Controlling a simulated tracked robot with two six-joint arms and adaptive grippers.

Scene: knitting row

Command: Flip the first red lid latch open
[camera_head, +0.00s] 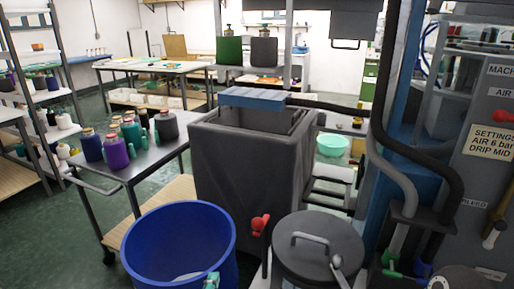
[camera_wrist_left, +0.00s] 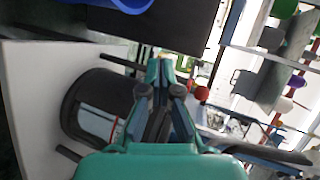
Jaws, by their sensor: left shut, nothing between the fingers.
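A red latch-like knob (camera_head: 260,223) stands on a thin post beside a dark grey round lid (camera_head: 318,245) with a loop handle, at the bottom centre of the head view. A grey lever-like part (camera_head: 336,264) shows at the lid's front edge. In the left wrist view my left gripper (camera_wrist_left: 161,78) is shut and empty. A small red ball (camera_wrist_left: 201,93) shows to the right of its fingertips; I cannot tell if they touch. My right gripper is not visible.
The blue tub (camera_head: 145,250) stands left of the lid. A grey bin (camera_head: 215,165) with a blue block on its rim stands behind. A cart (camera_head: 165,150) with thread spools is at left. Hoses and a machine panel (camera_head: 485,140) crowd the right.

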